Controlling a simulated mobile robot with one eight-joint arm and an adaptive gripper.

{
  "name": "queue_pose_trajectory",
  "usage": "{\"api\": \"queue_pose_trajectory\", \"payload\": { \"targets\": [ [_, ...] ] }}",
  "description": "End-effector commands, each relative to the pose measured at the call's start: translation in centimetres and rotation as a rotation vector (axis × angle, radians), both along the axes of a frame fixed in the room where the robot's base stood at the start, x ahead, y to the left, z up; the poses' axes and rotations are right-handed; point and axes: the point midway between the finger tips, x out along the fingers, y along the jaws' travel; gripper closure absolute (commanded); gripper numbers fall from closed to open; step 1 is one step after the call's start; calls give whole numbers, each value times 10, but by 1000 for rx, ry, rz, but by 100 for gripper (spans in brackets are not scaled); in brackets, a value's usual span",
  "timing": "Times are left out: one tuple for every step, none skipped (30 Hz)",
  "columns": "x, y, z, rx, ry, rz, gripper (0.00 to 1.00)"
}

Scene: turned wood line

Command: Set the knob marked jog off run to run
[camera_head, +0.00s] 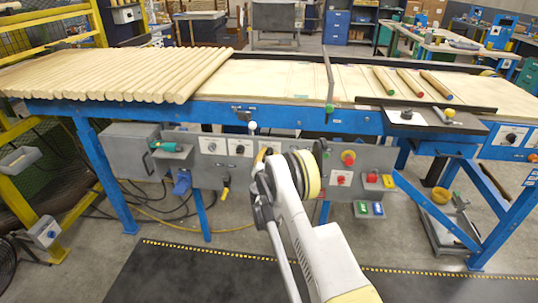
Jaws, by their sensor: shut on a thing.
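A grey control panel (222,170) hangs below the front edge of the blue conveyor table. Two dark knobs on white plates, a left one (212,147) and a right one (239,149), show on its left part; their lettering is too small to read. My gripper (262,159) is at the panel face, just right of these plates, shut on a knob there. My own arm hides most of that knob and the fingertips, so its marking and pointer cannot be seen.
Right of my arm are a red-and-yellow emergency button (348,158), a red switch (341,179) and red and yellow buttons (372,178). A green-handled tool (163,146) sits in a holder at left. Wooden rods (120,75) lie above. A dark mat (190,275) covers the floor in front.

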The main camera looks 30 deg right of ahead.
Motion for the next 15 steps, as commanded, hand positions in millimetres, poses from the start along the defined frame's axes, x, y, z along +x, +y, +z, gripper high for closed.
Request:
{"api": "queue_pose_trajectory", "payload": {
  "targets": [
    [0, 0, 0, 31, -21, 0, 100],
    [0, 0, 0, 52, -35, 0, 100],
    [0, 0, 0, 81, -55, 0, 100],
    [0, 0, 0, 103, -69, 0, 100],
    [0, 0, 0, 124, -84, 0, 100],
    [0, -1, 0, 153, -104, 0, 100],
    [0, -1, 0, 174, -118, 0, 100],
    [0, -1, 0, 195, -132, 0, 100],
    [0, -1, 0, 222, -150, 0, 100],
    [0, -1, 0, 242, -163, 0, 100],
    [0, -1, 0, 261, -176, 0, 100],
    [0, -1, 0, 285, -193, 0, 100],
    [0, -1, 0, 302, -204, 0, 100],
    [0, -1, 0, 320, -216, 0, 100],
    [0, -1, 0, 341, -230, 0, 100]
  ]
}}
